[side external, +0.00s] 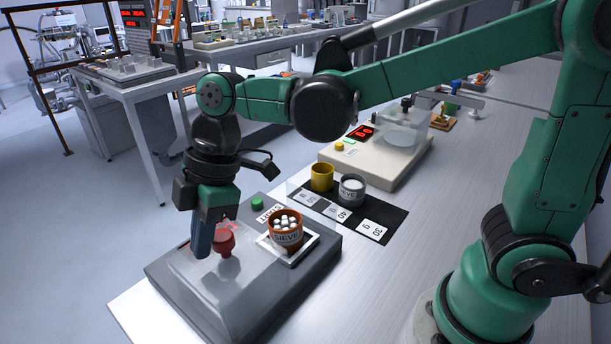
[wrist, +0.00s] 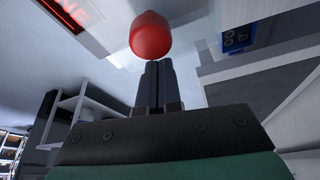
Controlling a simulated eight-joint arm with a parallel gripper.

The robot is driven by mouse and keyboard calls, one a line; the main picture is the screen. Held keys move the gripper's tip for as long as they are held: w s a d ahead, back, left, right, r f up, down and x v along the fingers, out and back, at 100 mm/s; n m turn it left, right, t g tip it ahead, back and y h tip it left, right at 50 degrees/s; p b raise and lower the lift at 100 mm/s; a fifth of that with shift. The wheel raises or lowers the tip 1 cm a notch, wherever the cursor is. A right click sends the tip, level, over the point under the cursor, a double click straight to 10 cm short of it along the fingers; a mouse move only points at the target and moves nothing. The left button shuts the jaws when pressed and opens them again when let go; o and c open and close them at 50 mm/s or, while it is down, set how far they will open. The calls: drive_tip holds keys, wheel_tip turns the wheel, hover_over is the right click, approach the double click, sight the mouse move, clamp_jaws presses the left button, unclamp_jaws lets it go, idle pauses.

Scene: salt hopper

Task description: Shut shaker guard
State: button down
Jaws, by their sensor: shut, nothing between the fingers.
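The shaker (side external: 310,262) is a dark grey box at the front of the bench. Its clear guard (side external: 215,290) sits over the shaker's left end, with a red knob (side external: 224,240) on it. An orange sieve cup (side external: 286,236) holding white balls stands uncovered in the white-framed square at the shaker's right end. My gripper (side external: 201,250) points down just left of the knob, fingers together and empty. In the wrist view the shut fingers (wrist: 155,75) are in front of the red knob (wrist: 150,35); whether they touch it I cannot tell.
A green button (side external: 257,203) and START label sit at the shaker's back edge. Behind is a black mat (side external: 372,207) with numbered cards, a yellow cup (side external: 322,177) and a grey sieve cup (side external: 352,190). A balance (side external: 375,160) stands farther back. The bench at front right is clear.

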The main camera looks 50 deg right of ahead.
sight(243, 230)
drive_tip(key=shift+d, duration=0.15)
drive_tip(key=d, duration=1.2)
drive_tip(key=shift+d, duration=0.3)
drive_tip(key=shift+a, duration=0.1)
drive_tip(key=a, duration=0.2)
drive_tip(key=w+a, duration=0.1)
drive_tip(key=a, duration=0.1)
drive_tip(key=v, duration=1)
drive_tip(key=shift+a, duration=0.15)
